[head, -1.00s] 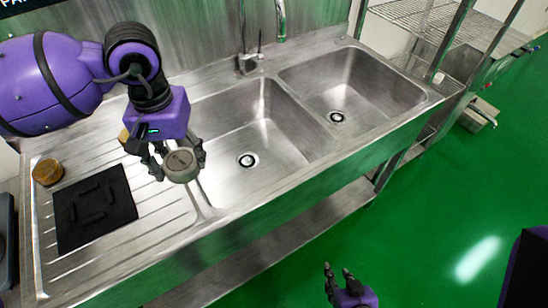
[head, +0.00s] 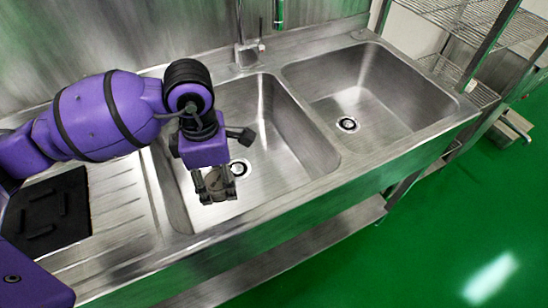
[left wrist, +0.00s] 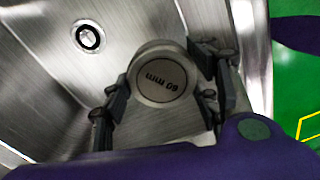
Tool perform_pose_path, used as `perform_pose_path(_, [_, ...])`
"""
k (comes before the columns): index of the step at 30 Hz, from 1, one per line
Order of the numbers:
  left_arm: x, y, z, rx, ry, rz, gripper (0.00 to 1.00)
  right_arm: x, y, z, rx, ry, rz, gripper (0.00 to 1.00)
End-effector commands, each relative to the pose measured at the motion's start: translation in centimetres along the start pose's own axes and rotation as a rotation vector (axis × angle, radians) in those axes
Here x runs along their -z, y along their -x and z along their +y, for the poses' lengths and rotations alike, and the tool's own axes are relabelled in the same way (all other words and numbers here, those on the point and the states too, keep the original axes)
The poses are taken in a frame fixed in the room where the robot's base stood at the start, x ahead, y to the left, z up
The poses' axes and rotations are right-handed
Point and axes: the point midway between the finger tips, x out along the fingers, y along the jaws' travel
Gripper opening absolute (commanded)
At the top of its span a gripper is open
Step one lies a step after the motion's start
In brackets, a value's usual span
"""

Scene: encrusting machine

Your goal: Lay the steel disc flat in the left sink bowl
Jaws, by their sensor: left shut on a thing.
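The steel disc (left wrist: 163,78) is a round grey piece marked "60 mm" in the left wrist view. My left gripper (head: 215,186) is shut on it, with fingers on both sides of the disc. In the head view the disc (head: 218,185) shows partly under the fingers, over the front left part of the left sink bowl (head: 290,143). In the left wrist view the bowl's floor and drain (left wrist: 88,37) show beyond the disc. How high the disc is above the floor I cannot tell. My right gripper is not in view.
The right sink bowl (head: 385,95) is empty. A tap (head: 244,50) stands behind the bowls. A black mat (head: 45,212) lies on the ribbed drainboard (head: 120,205) to the left. The left bowl's front rim (head: 270,205) lies close to my gripper.

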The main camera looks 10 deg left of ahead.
Motion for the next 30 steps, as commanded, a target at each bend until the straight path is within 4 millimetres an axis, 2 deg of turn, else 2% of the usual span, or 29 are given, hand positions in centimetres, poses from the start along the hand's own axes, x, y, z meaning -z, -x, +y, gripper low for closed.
perform_pose_path(1, [0.1, -1.6, -0.1, 0.008, 0.127, 0.002, 0.1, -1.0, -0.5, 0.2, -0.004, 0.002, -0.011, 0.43])
perform_pose_path(3, [0.2, -2.6, 0.1, 0.003, 0.307, 0.001, 0.1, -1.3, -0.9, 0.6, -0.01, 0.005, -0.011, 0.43])
perform_pose_path(9, [0.3, -4.5, 0.7, -0.01, 0.718, -0.007, 0.1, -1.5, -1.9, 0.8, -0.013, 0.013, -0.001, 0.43])
perform_pose_path(12, [0.4, -4.9, 0.9, -0.016, 0.841, -0.01, 0.1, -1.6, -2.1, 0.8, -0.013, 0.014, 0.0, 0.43])
perform_pose_path(16, [0.3, -5.2, 1.4, -0.019, 0.921, -0.015, 0.1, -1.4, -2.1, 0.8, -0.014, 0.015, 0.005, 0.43])
perform_pose_path(19, [-0.3, -5.7, 2.7, -0.019, 0.937, -0.016, 0.1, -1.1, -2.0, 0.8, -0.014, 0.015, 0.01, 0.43])
perform_pose_path(28, [-3.1, -8.6, 9.4, -0.019, 0.935, -0.017, 0.1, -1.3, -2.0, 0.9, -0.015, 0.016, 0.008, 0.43])
perform_pose_path(30, [-3.6, -10.1, 10.5, -0.017, 0.934, -0.014, 0.1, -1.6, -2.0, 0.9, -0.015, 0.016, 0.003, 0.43])
